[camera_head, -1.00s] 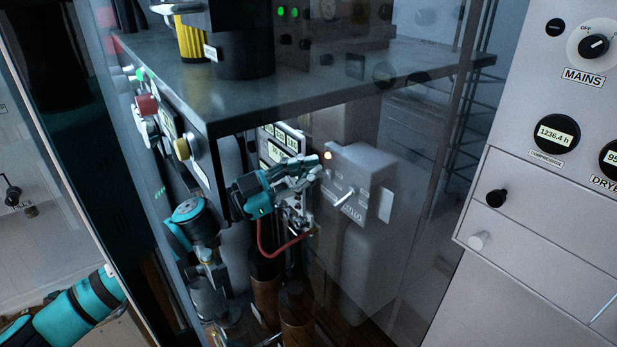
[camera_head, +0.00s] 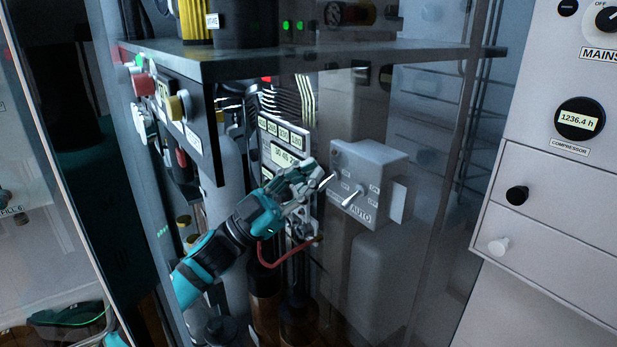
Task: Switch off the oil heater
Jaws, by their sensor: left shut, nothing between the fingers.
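A grey switch box (camera_head: 372,172) hangs inside the cabinet under the dark shelf. Its front has a small metal toggle (camera_head: 327,182) at the left and a larger lever (camera_head: 352,197) beside it, above an AUTO label. A small lamp (camera_head: 336,153) at the top left of the front looks dark. I cannot read a heater label on it. My left gripper (camera_head: 312,182) is shut and empty, its fingertips just left of the toggle. I cannot tell whether they touch it. My right gripper is not in view.
The dark shelf edge (camera_head: 300,62) runs above my left arm. A red cable (camera_head: 272,262) hangs under the gripper. A light panel (camera_head: 550,210) fills the right.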

